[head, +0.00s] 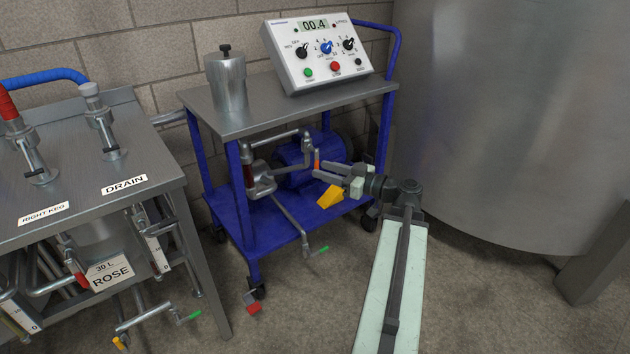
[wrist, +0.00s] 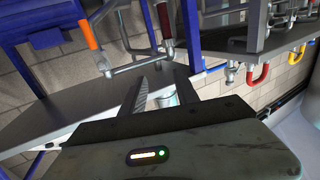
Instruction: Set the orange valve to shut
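The orange valve handle (head: 317,160) is a short bar on grey pipework under the trolley's top, in front of the blue motor. It also shows in the wrist view (wrist: 88,34), upper left, beside a grey pipe fitting. My gripper (head: 319,171) reaches in from the right, with its tips close to the orange handle in the head view. In the wrist view my gripper (wrist: 160,72) has its two fingers apart and nothing between them. The orange handle lies outside the fingers, to the left. I cannot tell whether they touch the pipe behind.
A dark red handle (head: 248,170) stands on the same pipework, left. The green-ended pipe (head: 318,250) sticks out low. The trolley top (head: 190,98) carries a control box (head: 318,55). A steel tank (head: 500,110) stands right, the keg bench (head: 75,195) left.

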